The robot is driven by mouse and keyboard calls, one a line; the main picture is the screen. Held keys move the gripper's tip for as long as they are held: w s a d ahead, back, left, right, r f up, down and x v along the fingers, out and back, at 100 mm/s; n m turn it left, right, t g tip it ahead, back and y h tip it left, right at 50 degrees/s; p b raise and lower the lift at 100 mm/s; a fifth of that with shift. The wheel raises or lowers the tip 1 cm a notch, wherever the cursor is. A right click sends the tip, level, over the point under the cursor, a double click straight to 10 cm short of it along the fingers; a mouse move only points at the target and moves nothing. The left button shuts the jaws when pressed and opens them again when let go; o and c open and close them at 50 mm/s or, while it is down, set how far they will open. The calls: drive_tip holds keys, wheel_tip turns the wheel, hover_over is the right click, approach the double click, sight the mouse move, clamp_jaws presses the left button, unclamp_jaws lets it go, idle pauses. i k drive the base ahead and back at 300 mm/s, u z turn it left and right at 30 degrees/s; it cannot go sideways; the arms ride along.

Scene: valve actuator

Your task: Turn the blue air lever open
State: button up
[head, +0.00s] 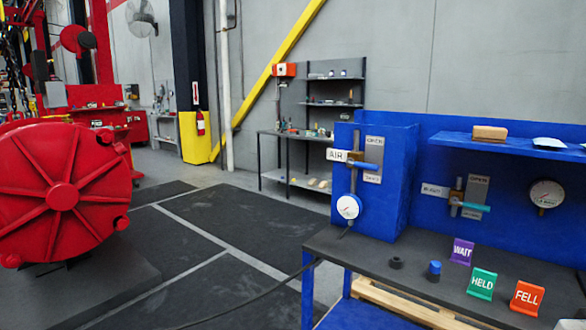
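The blue air lever (366,166) sticks out to the right, about level, from a brass valve body on the front of a blue cabinet (395,215). A white "AIR" label (336,155) is left of the valve. A grey plate (374,160) behind the lever reads "OPEN" at the top, with a smaller word at the bottom that I cannot read surely. A round white gauge (348,206) sits below on the same pipe. My gripper is not in the head view.
A dark bench (400,283) in front holds a black ring, a blue-capped piece and "WAIT", "HELD" and "FELL" signs. A second valve with a teal lever (472,206) and another gauge (546,194) are at right. A large red actuator (62,195) stands left. Dark floor (215,230) between is clear except for a cable.

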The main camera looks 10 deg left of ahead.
sight(350, 161)
drive_tip(key=u, duration=0.2)
drive_tip(key=i, duration=1.1)
